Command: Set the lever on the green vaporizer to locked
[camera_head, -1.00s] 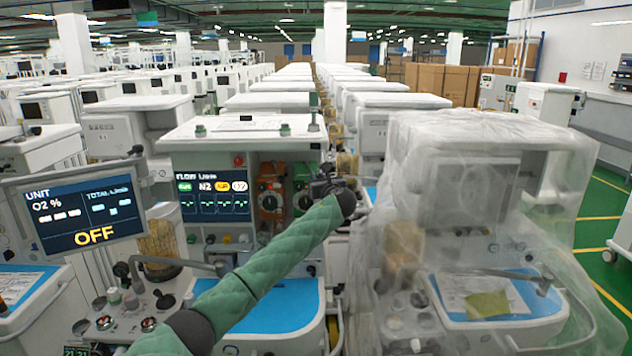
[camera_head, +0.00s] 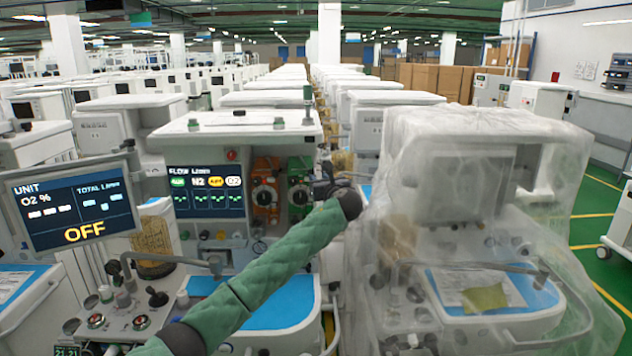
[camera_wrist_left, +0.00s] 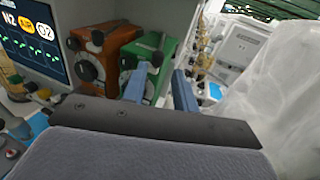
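The green vaporizer (camera_head: 300,174) is mounted on the anaesthesia machine, right of an orange vaporizer (camera_head: 266,172). It has a dark round dial on its front. In the left wrist view the green vaporizer (camera_wrist_left: 166,45) shows a small black knob on its upper part; I cannot tell the lever's setting. My left gripper (camera_head: 325,188) is just right of the green vaporizer, partly hidden by my wrist. In the left wrist view its two blue-grey fingers (camera_wrist_left: 160,88) are apart with nothing held between them. The left finger overlaps the green vaporizer's lower front; contact cannot be told. My right gripper is out of view.
A flow screen (camera_head: 207,192) is left of the vaporizers, and a monitor reading OFF (camera_head: 75,207) stands further left. A plastic-covered machine (camera_head: 480,200) stands close on the right. A blue-topped work surface (camera_head: 275,308) lies below my left arm.

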